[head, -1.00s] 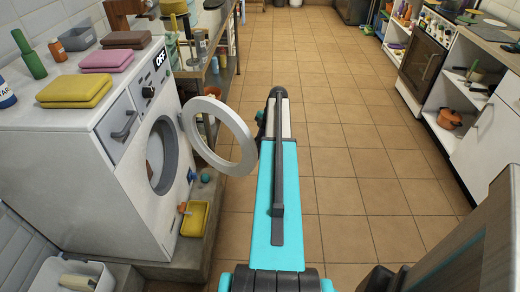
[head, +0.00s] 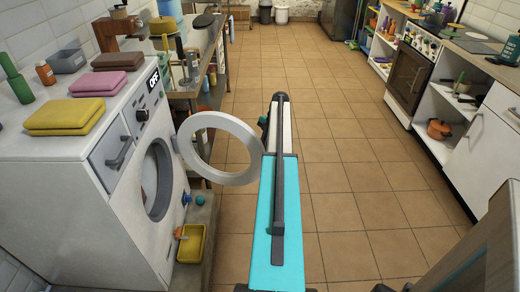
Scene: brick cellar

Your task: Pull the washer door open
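The white washer (head: 75,200) stands at the left, its front facing right. Its round ring-shaped door (head: 187,160) stands swung out from the front, well open, with floor and shelf showing through the ring. The dark round drum opening (head: 157,180) is uncovered. The display above it reads OFF. My teal and dark arm link reaches forward up the middle, just right of the door's outer edge; I cannot tell whether they touch. My gripper does not show; the arm's far end hides whatever lies beyond it.
A yellow tub (head: 191,243) sits low before the washer. Folded yellow (head: 65,118) and pink (head: 98,84) cloths lie on the washer top. A cluttered bench (head: 190,92) stands behind it. Tiled floor is clear ahead; an oven (head: 408,80) and white cabinets line the right.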

